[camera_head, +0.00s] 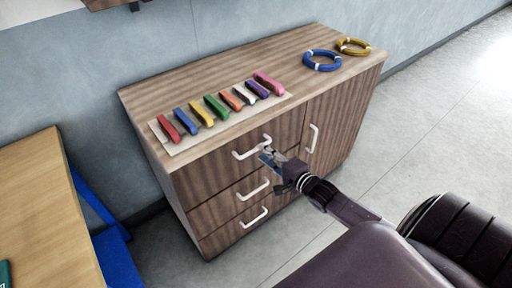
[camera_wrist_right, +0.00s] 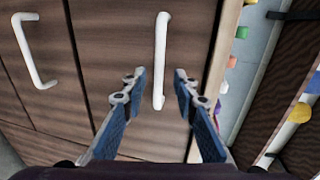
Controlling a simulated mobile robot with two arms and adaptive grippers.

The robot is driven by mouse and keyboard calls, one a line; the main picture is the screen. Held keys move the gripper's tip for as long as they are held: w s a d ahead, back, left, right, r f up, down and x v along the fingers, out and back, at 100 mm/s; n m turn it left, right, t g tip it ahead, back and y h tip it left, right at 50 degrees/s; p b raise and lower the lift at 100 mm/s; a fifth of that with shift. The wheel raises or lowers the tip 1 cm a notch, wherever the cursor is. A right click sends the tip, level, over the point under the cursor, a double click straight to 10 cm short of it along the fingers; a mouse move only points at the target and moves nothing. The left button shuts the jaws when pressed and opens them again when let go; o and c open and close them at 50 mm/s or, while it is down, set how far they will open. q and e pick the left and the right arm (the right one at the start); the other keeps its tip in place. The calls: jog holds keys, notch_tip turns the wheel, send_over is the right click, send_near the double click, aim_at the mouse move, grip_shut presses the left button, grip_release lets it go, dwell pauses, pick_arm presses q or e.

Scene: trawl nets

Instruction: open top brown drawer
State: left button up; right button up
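The brown wooden cabinet (camera_head: 290,125) has three stacked drawers on its left side. The top drawer (camera_head: 215,168) is closed, with a white bar handle (camera_head: 252,150). My right gripper (camera_head: 270,157) is at the right end of that handle and partly covers it. In the right wrist view, my right gripper (camera_wrist_right: 159,84) is open, with blue finger pads on either side of the top drawer's white handle (camera_wrist_right: 161,55). No contact with the handle is visible. My left gripper is not in view.
Below are a middle handle (camera_head: 253,189) and a bottom handle (camera_head: 254,217). A door handle (camera_head: 313,138) is to the right. Several coloured blocks lie on a mat (camera_head: 186,146) on top, with a blue ring (camera_head: 322,66) and a yellow ring (camera_head: 353,46). A wooden table (camera_head: 45,215) stands left.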

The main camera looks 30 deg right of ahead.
aim_at(256, 149)
jog(key=x, duration=0.4)
jog(key=shift+w+f, duration=0.15)
jog(key=shift+w, duration=0.2)
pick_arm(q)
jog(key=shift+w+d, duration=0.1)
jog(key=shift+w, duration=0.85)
pick_arm(e)
jog(key=shift+c, duration=0.4)
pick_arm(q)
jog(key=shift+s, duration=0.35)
pick_arm(e)
grip_shut()
